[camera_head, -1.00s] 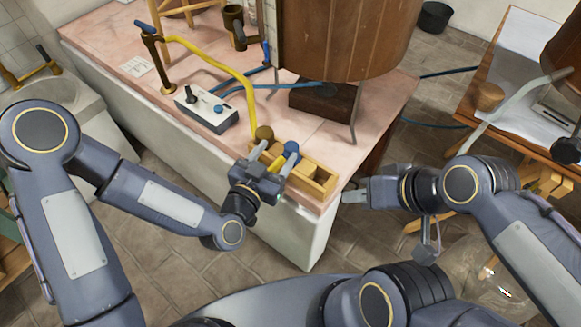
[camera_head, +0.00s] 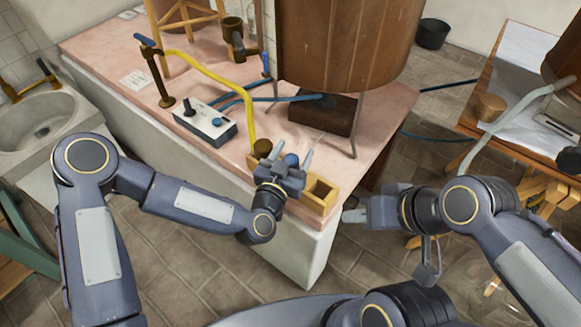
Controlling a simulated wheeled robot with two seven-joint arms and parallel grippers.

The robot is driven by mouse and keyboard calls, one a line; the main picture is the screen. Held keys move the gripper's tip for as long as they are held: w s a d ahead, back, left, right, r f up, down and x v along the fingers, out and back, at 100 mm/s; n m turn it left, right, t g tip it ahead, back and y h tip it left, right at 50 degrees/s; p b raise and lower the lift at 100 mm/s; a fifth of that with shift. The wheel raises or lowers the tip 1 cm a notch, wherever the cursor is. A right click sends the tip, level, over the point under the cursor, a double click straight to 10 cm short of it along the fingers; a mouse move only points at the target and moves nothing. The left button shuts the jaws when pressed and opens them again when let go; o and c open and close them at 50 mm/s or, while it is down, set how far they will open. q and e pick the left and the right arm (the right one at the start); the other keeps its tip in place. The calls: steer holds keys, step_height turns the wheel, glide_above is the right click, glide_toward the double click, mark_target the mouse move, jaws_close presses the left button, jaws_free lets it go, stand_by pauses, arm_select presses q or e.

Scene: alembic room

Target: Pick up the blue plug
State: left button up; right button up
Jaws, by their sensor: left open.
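The blue plug (camera_head: 291,160) has a round blue head and stands in a small wooden box (camera_head: 322,193) at the table's front right corner. My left gripper (camera_head: 294,153) is open, with one finger to each side of the blue head in this view. I cannot tell whether either finger touches it. The gripper body hides the plug's lower part and much of the box. A brown-headed plug (camera_head: 262,147) is just left of the gripper. My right gripper (camera_head: 348,216) is right of the box, beyond the table edge, and appears empty; its jaw opening is unclear.
On the pink-topped table (camera_head: 120,60) are a grey control box (camera_head: 206,122), a yellow hose (camera_head: 225,72), blue tubes and a large wooden barrel (camera_head: 350,45) on metal legs behind the wooden box. A wooden side table (camera_head: 550,145) stands to the right.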

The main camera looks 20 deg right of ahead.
arm_select(q)
steer(key=c, duration=1.1)
steer(key=shift+r, duration=0.1)
steer(key=shift+r, duration=0.55)
step_height(320, 180, up, 3)
steer(key=shift+s+a+f+p, duration=0.1)
steer(key=shift+s+f+p, duration=0.05)
steer(key=shift+p, duration=0.5)
steer(key=s+a+r+p, duration=0.2)
steer(key=s+a+r, duration=0.7)
steer(key=s, duration=0.1)
steer(key=shift+s+p, duration=0.15)
steer(key=shift+p, duration=0.2)
